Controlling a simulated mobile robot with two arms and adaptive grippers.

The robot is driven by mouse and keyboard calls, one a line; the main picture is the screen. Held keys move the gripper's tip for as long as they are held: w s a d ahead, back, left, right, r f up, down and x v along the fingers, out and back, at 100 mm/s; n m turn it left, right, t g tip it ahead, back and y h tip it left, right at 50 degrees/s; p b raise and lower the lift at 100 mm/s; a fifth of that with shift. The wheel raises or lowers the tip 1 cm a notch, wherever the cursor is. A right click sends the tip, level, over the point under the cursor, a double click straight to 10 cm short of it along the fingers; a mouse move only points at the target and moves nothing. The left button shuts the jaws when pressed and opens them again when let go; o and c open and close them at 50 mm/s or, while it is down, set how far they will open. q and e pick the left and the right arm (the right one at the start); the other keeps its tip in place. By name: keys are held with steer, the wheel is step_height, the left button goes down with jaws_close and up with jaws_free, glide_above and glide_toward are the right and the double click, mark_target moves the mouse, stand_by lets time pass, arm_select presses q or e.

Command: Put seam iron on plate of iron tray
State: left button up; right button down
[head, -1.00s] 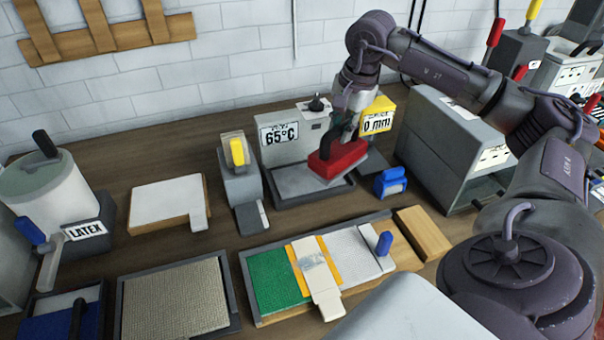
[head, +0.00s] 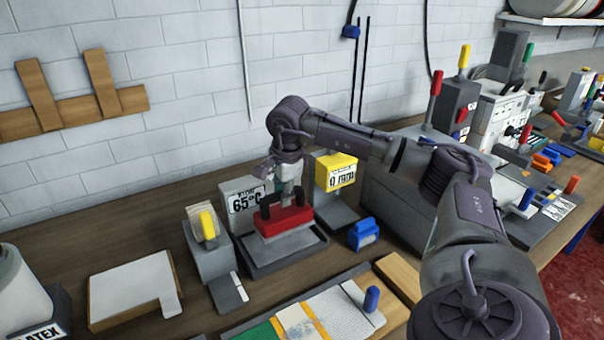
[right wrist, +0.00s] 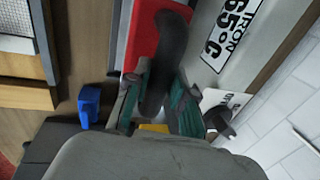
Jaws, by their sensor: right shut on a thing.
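The seam iron (head: 283,222) has a red body and a black handle. It is over the plate of the iron tray (head: 262,266), close to it or resting on it; I cannot tell if they touch. The grey tray has a raised back with a "65°C" sign. My right gripper (head: 289,188) is above the iron and shut on its black handle. In the right wrist view the fingers (right wrist: 156,98) are either side of the handle (right wrist: 168,58), with the red body (right wrist: 144,38) beyond. My left gripper is not in view.
A yellow-topped device (head: 335,170) stands right of the tray, with a blue block (head: 363,234) in front of it. A grey unit with a yellow handle (head: 208,226) stands close on the left. A white-topped wooden block (head: 132,290) lies further left. A white brick wall is behind.

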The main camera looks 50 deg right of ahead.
mark_target(279, 211)
steer(key=shift+w+a+f, duration=0.2)
steer(key=shift+w+a, duration=0.1)
steer(key=shift+w, duration=0.2)
steer(key=x, duration=0.1)
steer(key=p+x, duration=0.1)
steer(key=x, duration=0.1)
steer(key=shift+s+a+f, duration=0.1)
steer(key=shift+s+f, duration=0.15)
steer(key=shift+s, duration=0.1)
steer(key=shift+w+f, duration=0.1)
steer(key=shift+f, duration=0.25)
steer(key=c, duration=1)
jaws_free()
steer(key=shift+a+f, duration=0.1)
steer(key=shift+f, duration=0.05)
